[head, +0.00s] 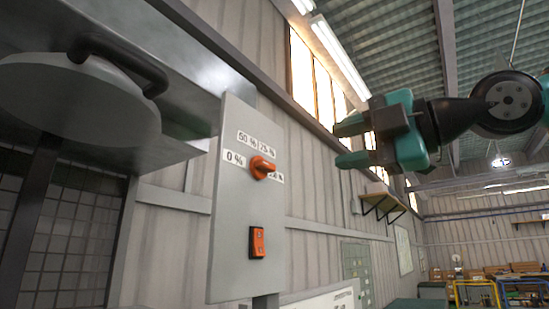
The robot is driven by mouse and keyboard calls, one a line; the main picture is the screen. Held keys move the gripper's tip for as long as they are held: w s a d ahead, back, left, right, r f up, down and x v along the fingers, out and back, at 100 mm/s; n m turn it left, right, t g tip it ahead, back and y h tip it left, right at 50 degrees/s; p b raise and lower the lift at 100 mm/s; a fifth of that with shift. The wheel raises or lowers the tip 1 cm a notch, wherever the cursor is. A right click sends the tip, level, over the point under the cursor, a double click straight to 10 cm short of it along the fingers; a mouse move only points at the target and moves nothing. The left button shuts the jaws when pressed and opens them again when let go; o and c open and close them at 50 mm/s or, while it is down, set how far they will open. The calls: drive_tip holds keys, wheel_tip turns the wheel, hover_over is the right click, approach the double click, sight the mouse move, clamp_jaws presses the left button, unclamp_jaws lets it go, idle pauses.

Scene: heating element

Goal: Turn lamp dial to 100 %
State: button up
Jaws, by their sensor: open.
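The lamp dial (262,168) is an orange-red knob on a grey upright panel (230,215). Labels reading 0 %, 50 % and 75 % sit to its left and above it. A further label (277,177) at its lower right is partly covered by the knob, and its full text is hidden. I cannot tell for sure which label the knob points to. My gripper (343,144), with teal fingers, is open and empty. It is to the right of the dial and a little higher in the picture, apart from it, with its fingertips towards the left.
An orange switch (257,242) is on the panel below the dial. A grey round lid with a black handle (75,98) is at the left. A small wall shelf (383,203) is behind, below my gripper. The space between gripper and panel looks clear.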

sight(270, 165)
drive_tip(key=p+x, duration=0.5)
drive_tip(key=x, duration=0.7)
drive_tip(key=shift+r, duration=0.1)
drive_tip(key=shift+w+a, duration=0.35)
drive_tip(key=shift+a, duration=0.05)
clamp_jaws()
